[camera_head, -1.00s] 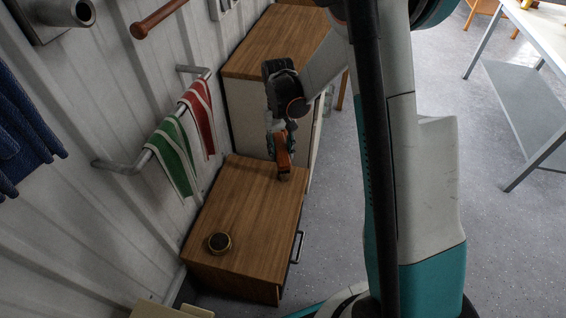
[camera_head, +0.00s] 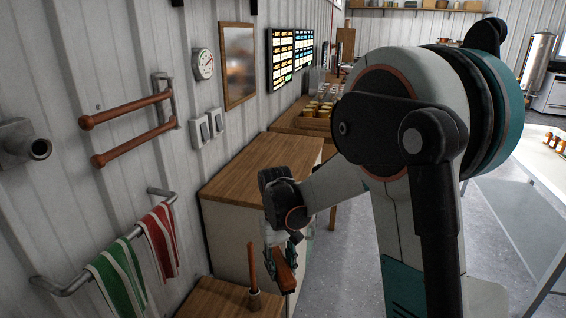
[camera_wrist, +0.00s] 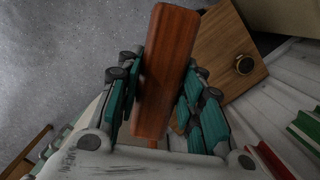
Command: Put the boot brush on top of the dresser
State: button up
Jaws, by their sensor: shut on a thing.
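The boot brush is a reddish-brown wooden block (camera_head: 286,276), large in the wrist view (camera_wrist: 166,70). My gripper (camera_head: 281,258) is shut on it, with teal-and-black fingers along both sides. The brush hangs tilted in front of the taller cabinet's pale side, its lower end near the low cabinet in the head view. The taller cabinet (camera_head: 262,165) has a bare wooden top and pale sides. The low cabinet (camera_head: 215,300) has a wooden top, partly cut off by the frame. I cannot tell for sure which one is the dresser.
A thin brown stick (camera_head: 252,266) with a small base stands beside the brush. Striped towels (camera_head: 160,240) hang from a wall rail at left. A tray of jars (camera_head: 318,112) is behind the taller cabinet.

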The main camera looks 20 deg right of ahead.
aim_at(281, 161)
jog(key=i+l+u, duration=0.2)
jog(key=l, duration=0.45)
jog(key=l+u, duration=0.2)
jog(key=l, duration=0.45)
jog(key=i+l+u, duration=0.2)
jog(key=l, duration=0.45)
jog(key=k, duration=0.1)
